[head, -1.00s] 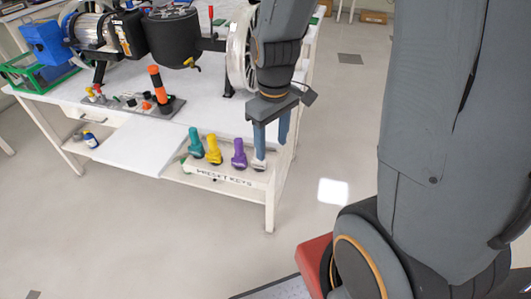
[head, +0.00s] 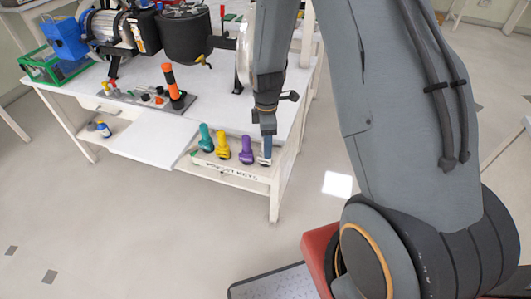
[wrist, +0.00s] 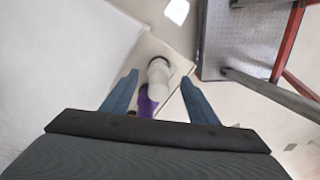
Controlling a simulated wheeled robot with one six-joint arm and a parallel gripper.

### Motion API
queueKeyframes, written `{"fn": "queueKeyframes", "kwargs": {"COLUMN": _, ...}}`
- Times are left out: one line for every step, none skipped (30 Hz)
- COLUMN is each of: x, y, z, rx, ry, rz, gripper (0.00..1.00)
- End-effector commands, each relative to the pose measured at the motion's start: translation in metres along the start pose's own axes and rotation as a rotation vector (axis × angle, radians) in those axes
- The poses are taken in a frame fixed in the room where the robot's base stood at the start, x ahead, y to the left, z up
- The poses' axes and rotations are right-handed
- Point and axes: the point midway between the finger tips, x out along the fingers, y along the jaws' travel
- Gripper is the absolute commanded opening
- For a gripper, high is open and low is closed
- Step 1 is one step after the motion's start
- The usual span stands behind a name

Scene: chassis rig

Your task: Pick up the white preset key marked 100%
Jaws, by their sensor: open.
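The white key (wrist: 158,72) shows between the spread fingers of my gripper (wrist: 159,79) in the wrist view, with a gap on either side. In the head view only a little of the white key (head: 264,163) shows, at the right end of the row of keys. My gripper (head: 267,150) points down over it and hides most of it. The fingers are open and hold nothing. The 100% mark cannot be read. The purple key (head: 247,150) is just to the left, and in the wrist view it (wrist: 147,104) is below the white one.
The yellow key (head: 222,145) and teal key (head: 206,137) stand farther left on the preset keys shelf (head: 228,171). The white bench (head: 150,145) carries machinery and an orange-and-black post (head: 172,86).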

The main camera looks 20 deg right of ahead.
Motion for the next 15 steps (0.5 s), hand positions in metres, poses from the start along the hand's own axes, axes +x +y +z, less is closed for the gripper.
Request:
{"fn": "queueKeyframes", "kwargs": {"x": 0.003, "y": 0.0, "z": 0.0, "rx": 0.0, "ry": 0.0, "rz": -0.001, "gripper": 0.54}}
{"fn": "queueKeyframes", "kwargs": {"x": 0.005, "y": 0.0, "z": 0.0, "rx": 0.0, "ry": 0.0, "rz": -0.001, "gripper": 0.54}}
{"fn": "queueKeyframes", "kwargs": {"x": 0.008, "y": 0.0, "z": -0.001, "rx": 0.0, "ry": 0.0, "rz": -0.002, "gripper": 0.54}}
{"fn": "queueKeyframes", "kwargs": {"x": 0.011, "y": -0.001, "z": -0.001, "rx": 0.0, "ry": -0.001, "rz": -0.003, "gripper": 0.54}}
{"fn": "queueKeyframes", "kwargs": {"x": 0.015, "y": -0.001, "z": -0.001, "rx": 0.001, "ry": -0.001, "rz": -0.004, "gripper": 0.54}}
{"fn": "queueKeyframes", "kwargs": {"x": 0.019, "y": 0.0, "z": -0.001, "rx": 0.001, "ry": -0.001, "rz": -0.003, "gripper": 0.54}}
{"fn": "queueKeyframes", "kwargs": {"x": 0.022, "y": 0.0, "z": -0.001, "rx": 0.001, "ry": 0.0, "rz": -0.003, "gripper": 0.54}}
{"fn": "queueKeyframes", "kwargs": {"x": 0.026, "y": 0.0, "z": -0.002, "rx": 0.001, "ry": 0.0, "rz": -0.002, "gripper": 0.54}}
{"fn": "queueKeyframes", "kwargs": {"x": 0.03, "y": 0.0, "z": -0.002, "rx": 0.001, "ry": -0.001, "rz": -0.003, "gripper": 0.54}}
{"fn": "queueKeyframes", "kwargs": {"x": 0.034, "y": 0.0, "z": -0.002, "rx": 0.001, "ry": -0.001, "rz": -0.004, "gripper": 0.54}}
{"fn": "queueKeyframes", "kwargs": {"x": 0.037, "y": 0.001, "z": -0.002, "rx": 0.001, "ry": 0.0, "rz": -0.002, "gripper": 0.54}}
{"fn": "queueKeyframes", "kwargs": {"x": 0.041, "y": 0.001, "z": -0.002, "rx": 0.001, "ry": 0.0, "rz": -0.002, "gripper": 0.54}}
{"fn": "queueKeyframes", "kwargs": {"x": 0.044, "y": 0.001, "z": -0.002, "rx": 0.001, "ry": 0.0, "rz": -0.001, "gripper": 0.54}}
{"fn": "queueKeyframes", "kwargs": {"x": 0.046, "y": 0.001, "z": -0.002, "rx": 0.001, "ry": 0.0, "rz": -0.001, "gripper": 0.54}}
{"fn": "queueKeyframes", "kwargs": {"x": 0.048, "y": 0.001, "z": -0.002, "rx": 0.002, "ry": 0.0, "rz": -0.001, "gripper": 0.54}}
